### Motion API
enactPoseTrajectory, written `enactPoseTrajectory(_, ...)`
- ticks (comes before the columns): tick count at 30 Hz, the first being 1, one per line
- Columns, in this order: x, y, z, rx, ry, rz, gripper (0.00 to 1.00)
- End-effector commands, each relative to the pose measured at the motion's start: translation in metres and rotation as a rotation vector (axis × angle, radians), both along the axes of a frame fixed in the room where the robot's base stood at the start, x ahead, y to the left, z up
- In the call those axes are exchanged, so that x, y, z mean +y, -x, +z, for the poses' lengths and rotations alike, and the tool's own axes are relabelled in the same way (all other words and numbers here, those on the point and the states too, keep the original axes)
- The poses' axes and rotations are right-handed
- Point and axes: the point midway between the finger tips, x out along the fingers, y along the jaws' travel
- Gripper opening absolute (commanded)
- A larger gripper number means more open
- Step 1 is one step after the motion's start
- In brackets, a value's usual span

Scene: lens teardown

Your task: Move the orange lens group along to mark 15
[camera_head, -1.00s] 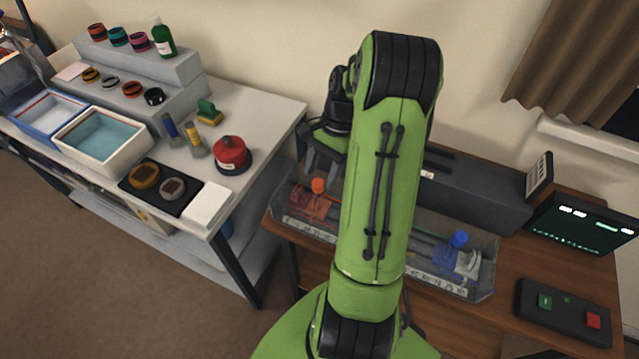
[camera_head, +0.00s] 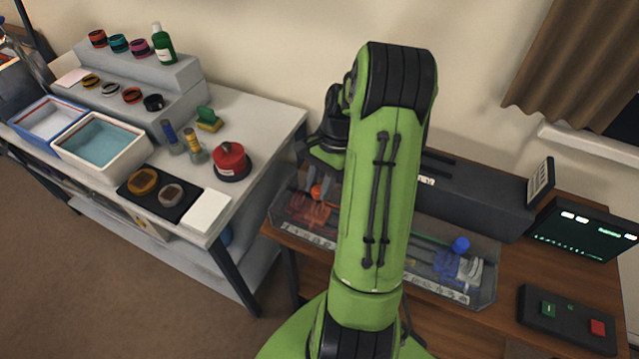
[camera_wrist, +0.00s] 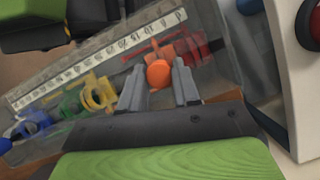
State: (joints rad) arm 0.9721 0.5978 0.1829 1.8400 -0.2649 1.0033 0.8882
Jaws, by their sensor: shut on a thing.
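The orange lens group (camera_wrist: 152,50) has a round orange knob on top and sits in a clear-walled tray (camera_wrist: 45,62) with a numbered scale strip (camera_wrist: 105,52). My gripper (camera_wrist: 159,73) is shut on the orange knob, one finger on each side, in the wrist view. The group stands on the low-number side of the scale, to the right of the 15 label; its exact reading is not clear. In the head view, the orange lens group (camera_head: 316,212) is at the tray's left end, and my arm hides the tray's middle.
In the wrist view, a red group (camera_wrist: 190,47) sits close right of the orange one. Green (camera_wrist: 95,95), yellow (camera_wrist: 72,103) and blue (camera_wrist: 30,123) groups are to its left. In the head view, a dark long box (camera_head: 475,200) stands behind the tray, and a button box (camera_head: 565,318) at right.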

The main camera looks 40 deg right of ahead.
Motion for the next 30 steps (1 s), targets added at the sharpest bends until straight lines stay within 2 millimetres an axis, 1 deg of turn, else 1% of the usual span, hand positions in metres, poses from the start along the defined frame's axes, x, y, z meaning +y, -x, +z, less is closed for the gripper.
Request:
enactPoseTrajectory(2,-0.001,0.002,0.001,0.0,0.0,-0.001,0.0)
enactPoseTrajectory(9,-0.009,0.026,0.002,0.0,0.0,0.0,0.0)
enactPoseTrajectory(16,-0.01,0.026,0.001,-0.002,0.0,0.001,0.0)
enactPoseTrajectory(17,-0.01,0.026,0.001,-0.002,0.0,0.001,0.36)
enactPoseTrajectory(21,-0.009,0.026,0.001,-0.001,0.0,0.001,0.57)
enactPoseTrajectory(28,-0.009,0.026,0.0,0.0,0.0,0.001,0.57)
enactPoseTrajectory(30,-0.011,0.026,0.003,-0.001,0.0,0.001,0.57)
